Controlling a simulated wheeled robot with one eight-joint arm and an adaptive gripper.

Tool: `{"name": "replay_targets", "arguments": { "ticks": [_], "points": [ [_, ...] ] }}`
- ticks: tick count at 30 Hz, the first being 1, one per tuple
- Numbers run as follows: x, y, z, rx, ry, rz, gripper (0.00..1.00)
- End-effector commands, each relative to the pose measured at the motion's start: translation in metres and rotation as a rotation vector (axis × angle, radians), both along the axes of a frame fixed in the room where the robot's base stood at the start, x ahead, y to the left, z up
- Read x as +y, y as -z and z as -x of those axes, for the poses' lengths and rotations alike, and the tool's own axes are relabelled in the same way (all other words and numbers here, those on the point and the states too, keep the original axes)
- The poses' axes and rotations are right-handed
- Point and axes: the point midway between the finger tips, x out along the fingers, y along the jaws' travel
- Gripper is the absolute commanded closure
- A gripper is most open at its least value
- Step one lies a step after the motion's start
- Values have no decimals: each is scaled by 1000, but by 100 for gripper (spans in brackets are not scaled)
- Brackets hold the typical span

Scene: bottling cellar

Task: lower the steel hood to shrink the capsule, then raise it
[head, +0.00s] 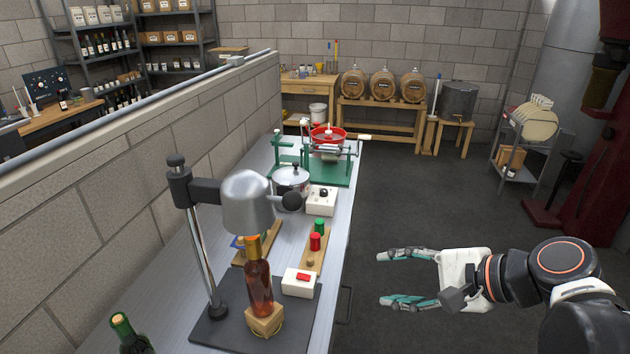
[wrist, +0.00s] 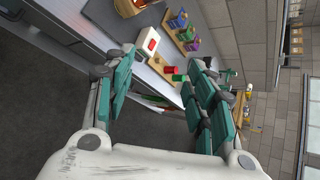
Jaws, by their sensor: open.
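The steel hood (head: 247,202) hangs on an arm from a post with a dark base plate on the bench. A dark round knob (head: 291,201) sticks out at its right side. An amber bottle (head: 258,285) stands upright on a wooden block (head: 264,320) under the hood. An orange capsule (head: 252,243) shows at the bottle's neck, just below the hood's rim; its top is hidden. My gripper (head: 384,278) is open and empty, to the right of the bench over the floor. In the wrist view its teal fingers (wrist: 155,92) are spread apart.
A white box with a red switch (head: 301,281) sits right of the bottle; it also shows in the wrist view (wrist: 150,43). Red (head: 315,242) and green pieces stand on a wooden strip. A green bottle (head: 130,335) is at front left.

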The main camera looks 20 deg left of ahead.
Motion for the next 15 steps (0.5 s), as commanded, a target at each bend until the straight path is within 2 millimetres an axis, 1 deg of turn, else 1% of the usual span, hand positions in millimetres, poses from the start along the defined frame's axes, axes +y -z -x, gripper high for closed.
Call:
{"name": "replay_targets", "arguments": {
  "ticks": [1,3,7,10,15],
  "points": [
    [10,-11,-6,51,9,-74,50],
    [24,-23,-10,134,22,-183,50],
    [46,-46,-18,292,28,-380,50],
    [57,-63,-21,411,19,-514,50],
    [67,-83,-25,563,-8,-673,50]
  ]
}}
